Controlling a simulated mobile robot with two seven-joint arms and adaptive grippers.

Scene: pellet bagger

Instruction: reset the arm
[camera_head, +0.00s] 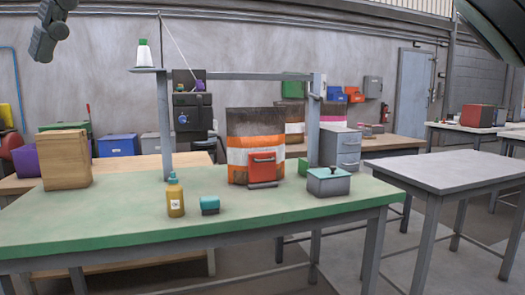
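A dark grey jointed piece (48,30), seemingly my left gripper at the end of its arm, hangs at the top left corner in the head view. It is high above the bench and apart from everything on it. Its fingers cannot be made out clearly, and I see nothing held in it. A dark curved shape at the top right edge may be part of my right arm. My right gripper is out of view.
On the green bench (110,225) stand a wooden block (64,160), a yellow bottle (175,197), a teal box (210,205), a red-fronted box (263,168) before an orange-white bag (240,130), and a grey lidded box (328,182). A grey frame (240,76) rises behind. The right table (460,172) is bare.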

